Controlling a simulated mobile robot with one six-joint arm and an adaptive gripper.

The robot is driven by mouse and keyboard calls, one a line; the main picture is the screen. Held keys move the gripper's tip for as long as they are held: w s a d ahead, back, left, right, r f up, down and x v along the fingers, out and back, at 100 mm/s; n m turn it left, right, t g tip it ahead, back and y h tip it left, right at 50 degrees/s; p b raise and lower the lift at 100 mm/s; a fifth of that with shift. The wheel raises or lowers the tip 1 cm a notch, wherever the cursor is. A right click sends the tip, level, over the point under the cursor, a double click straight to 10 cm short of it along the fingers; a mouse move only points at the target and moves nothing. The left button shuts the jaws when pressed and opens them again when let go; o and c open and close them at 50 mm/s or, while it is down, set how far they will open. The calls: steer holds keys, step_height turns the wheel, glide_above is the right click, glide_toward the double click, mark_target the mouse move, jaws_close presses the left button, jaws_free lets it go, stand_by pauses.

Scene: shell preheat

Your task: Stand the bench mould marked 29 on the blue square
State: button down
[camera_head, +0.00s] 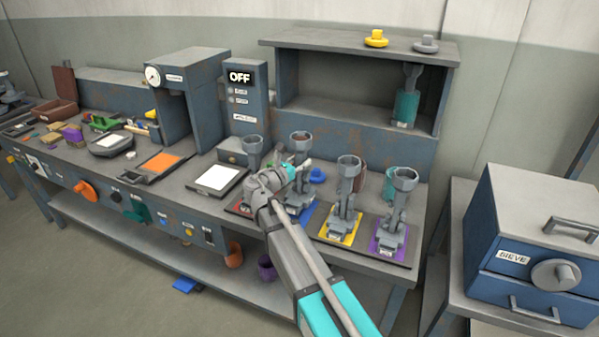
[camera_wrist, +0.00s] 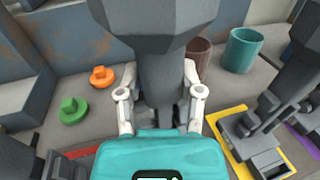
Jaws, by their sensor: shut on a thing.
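My gripper (camera_head: 288,172) is shut on a grey bench mould (camera_head: 301,142), which has a wide cup on top and a narrow stem. In the wrist view my gripper's fingers (camera_wrist: 160,98) close on the stem of this mould (camera_wrist: 165,25), and it looks upright. The blue square (camera_head: 308,216) shows beside and below the held mould in the head view, partly hidden by my arm. I cannot tell whether the mould's base touches it. No number 29 is readable on any mould.
Similar moulds stand on the red square (camera_head: 234,207), yellow square (camera_head: 326,236) and purple square (camera_head: 380,245), close on both sides. Orange (camera_wrist: 102,77) and green (camera_wrist: 73,111) knobbed pieces and a teal cup (camera_wrist: 241,51) lie behind. A shelf unit (camera_head: 287,75) stands at the back.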

steer(key=shift+f+b, duration=1.3)
steer(key=shift+f, duration=0.4)
steer(key=shift+c, duration=1.2)
jaws_free()
steer(key=shift+r, duration=0.2)
steer(key=v, duration=1.2)
